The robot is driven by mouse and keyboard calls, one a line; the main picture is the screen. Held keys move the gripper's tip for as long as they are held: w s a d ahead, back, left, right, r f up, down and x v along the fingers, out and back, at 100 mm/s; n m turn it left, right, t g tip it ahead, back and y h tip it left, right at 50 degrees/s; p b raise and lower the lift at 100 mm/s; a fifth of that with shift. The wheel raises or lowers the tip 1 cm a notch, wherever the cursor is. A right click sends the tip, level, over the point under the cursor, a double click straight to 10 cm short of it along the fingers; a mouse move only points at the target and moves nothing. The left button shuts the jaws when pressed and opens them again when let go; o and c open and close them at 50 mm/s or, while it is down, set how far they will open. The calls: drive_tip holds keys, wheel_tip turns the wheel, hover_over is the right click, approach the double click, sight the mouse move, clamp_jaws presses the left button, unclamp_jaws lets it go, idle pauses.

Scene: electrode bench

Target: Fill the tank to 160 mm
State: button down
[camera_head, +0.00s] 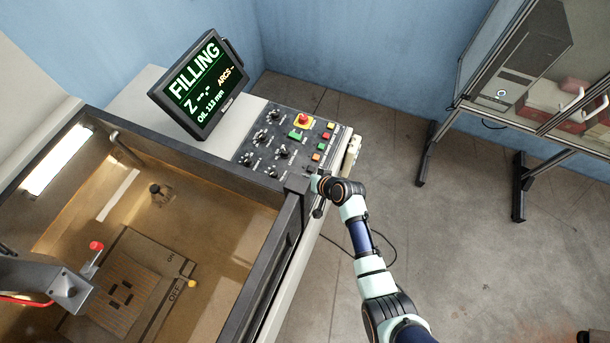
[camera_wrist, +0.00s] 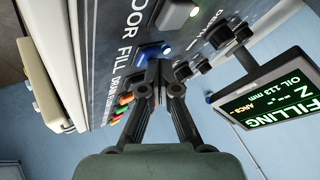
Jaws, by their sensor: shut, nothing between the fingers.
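The tank (camera_head: 288,228) is at the lower left in the head view, with brownish oil (camera_head: 225,215) in it. The screen (camera_head: 203,85) reads FILLING and OIL 113 mm; it also shows in the wrist view (camera_wrist: 270,92). My gripper (camera_head: 316,188) is at the lower right corner of the control panel (camera_head: 262,152). In the wrist view my gripper (camera_wrist: 158,72) is shut and empty, its tips at the blue-lit button (camera_wrist: 152,51) by the FILL label. The tips partly hide this button, and I cannot tell whether they touch it.
The panel carries several knobs and coloured buttons, with a red emergency stop (camera_head: 303,120) on yellow. A work table (camera_head: 140,270) with a red-knobbed part lies inside the tank. A glass-fronted cabinet (camera_head: 545,70) stands at the right. The floor between is mostly clear.

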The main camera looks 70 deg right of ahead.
drive_tip(key=shift+r, duration=0.1)
drive_tip(key=shift+r+p, duration=0.75)
drive_tip(key=shift+p, duration=0.05)
wheel_tip(320, 180, up, 5)
drive_tip(key=p, duration=0.4)
drive_tip(key=shift+r+p, duration=0.1)
drive_tip(key=shift+p, duration=0.25)
drive_tip(key=shift+s, duration=0.1)
